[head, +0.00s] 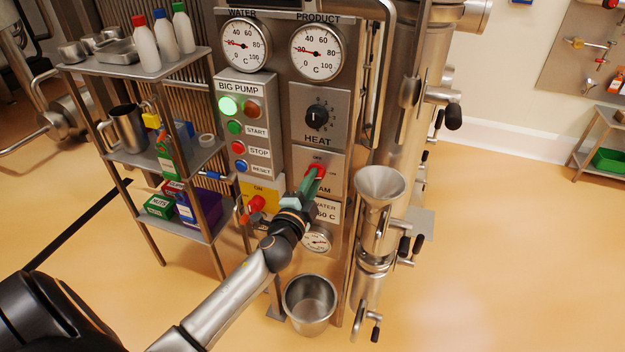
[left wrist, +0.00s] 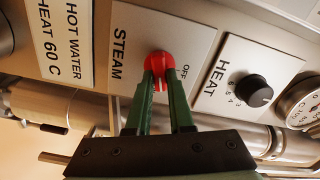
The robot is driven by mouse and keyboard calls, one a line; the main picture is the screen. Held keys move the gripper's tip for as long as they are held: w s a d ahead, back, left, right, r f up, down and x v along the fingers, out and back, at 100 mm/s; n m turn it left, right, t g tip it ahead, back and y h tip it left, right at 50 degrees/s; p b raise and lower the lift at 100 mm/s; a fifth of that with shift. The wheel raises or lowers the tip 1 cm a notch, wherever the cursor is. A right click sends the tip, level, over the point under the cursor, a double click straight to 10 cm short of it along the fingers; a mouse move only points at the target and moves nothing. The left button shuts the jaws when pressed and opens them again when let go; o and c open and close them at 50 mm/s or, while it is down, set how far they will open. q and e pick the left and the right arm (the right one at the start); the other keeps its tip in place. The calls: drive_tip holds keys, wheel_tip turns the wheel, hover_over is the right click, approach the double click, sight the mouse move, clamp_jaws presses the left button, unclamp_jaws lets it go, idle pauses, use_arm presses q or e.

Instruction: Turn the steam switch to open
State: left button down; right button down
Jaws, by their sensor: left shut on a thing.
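The steam switch is a red knob (head: 317,170) on a light plate in the lower right part of the control panel. In the left wrist view the red knob (left wrist: 160,66) sits between the word STEAM and the word OFF. My left gripper (head: 311,180) has green fingers, and they are shut on the red knob. In the left wrist view the fingertips (left wrist: 161,80) meet the knob's lower part from both sides. The fingers partly cover the knob and any other marking on its plate. My right gripper is in neither view.
The black HEAT knob (head: 317,117) is just above the steam plate. Another red knob (head: 256,203) is on a yellow plate to the left. A steel funnel (head: 381,186) stands close on the right, and a steel bucket (head: 310,303) is below. A shelf (head: 190,163) stands at left.

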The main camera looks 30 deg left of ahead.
use_arm(q)
drive_tip(key=m, duration=0.5)
drive_tip(key=shift+f+p, duration=0.15)
drive_tip(key=shift+p, duration=0.15)
idle(0.4)
drive_tip(key=c, duration=0.8)
unclamp_jaws()
drive_tip(key=b+v, duration=0.2)
drive_tip(key=v, duration=1)
drive_tip(key=shift+s, duration=0.3)
